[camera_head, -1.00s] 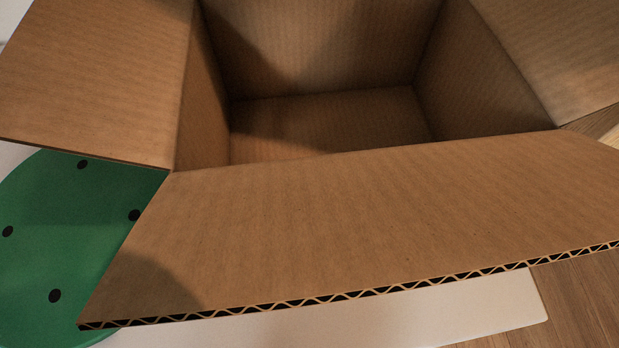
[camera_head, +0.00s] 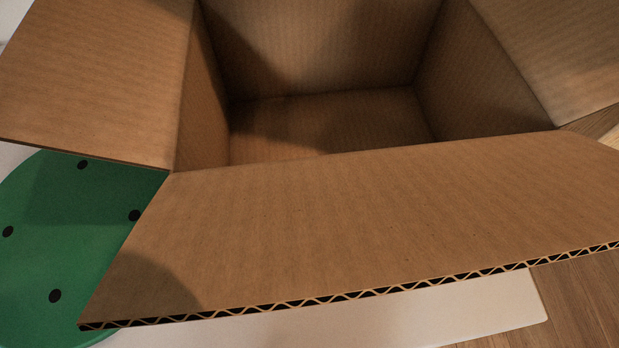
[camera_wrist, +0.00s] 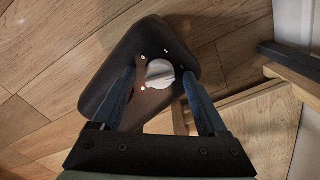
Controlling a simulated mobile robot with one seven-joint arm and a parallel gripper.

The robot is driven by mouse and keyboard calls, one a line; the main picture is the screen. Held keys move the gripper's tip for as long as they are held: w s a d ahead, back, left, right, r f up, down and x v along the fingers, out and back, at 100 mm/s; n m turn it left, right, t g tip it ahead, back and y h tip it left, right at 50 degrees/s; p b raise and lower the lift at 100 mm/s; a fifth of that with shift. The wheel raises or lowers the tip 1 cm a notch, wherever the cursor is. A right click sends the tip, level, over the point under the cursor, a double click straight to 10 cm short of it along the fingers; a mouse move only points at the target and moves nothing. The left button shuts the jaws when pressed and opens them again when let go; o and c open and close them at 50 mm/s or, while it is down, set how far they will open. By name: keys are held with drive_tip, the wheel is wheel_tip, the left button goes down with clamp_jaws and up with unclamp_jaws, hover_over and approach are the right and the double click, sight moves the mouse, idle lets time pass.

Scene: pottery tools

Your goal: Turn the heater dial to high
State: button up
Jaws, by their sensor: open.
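The heater (camera_wrist: 108,72) is a dark, rounded box on the wood floor in the wrist view. Its pale round dial (camera_wrist: 159,74) sits on the top face, with small markings and a lit red dot around it. My gripper (camera_wrist: 166,76) is open, with one finger on the left and one on the right of the dial. I cannot tell whether either finger touches it. The heater and dial do not show in the head view.
In the head view, an open, empty cardboard box (camera_head: 380,215) fills most of the picture. A green round thing with black dots (camera_head: 75,240) lies at the left. In the wrist view, wooden boards (camera_wrist: 262,120) and a wall stand close at the right. Wood floor (camera_wrist: 60,50) is clear at the left.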

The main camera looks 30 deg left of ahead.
drive_tip(key=shift+r, duration=0.1)
wheel_tip(320, 180, up, 13)
drive_tip(key=p, duration=0.8)
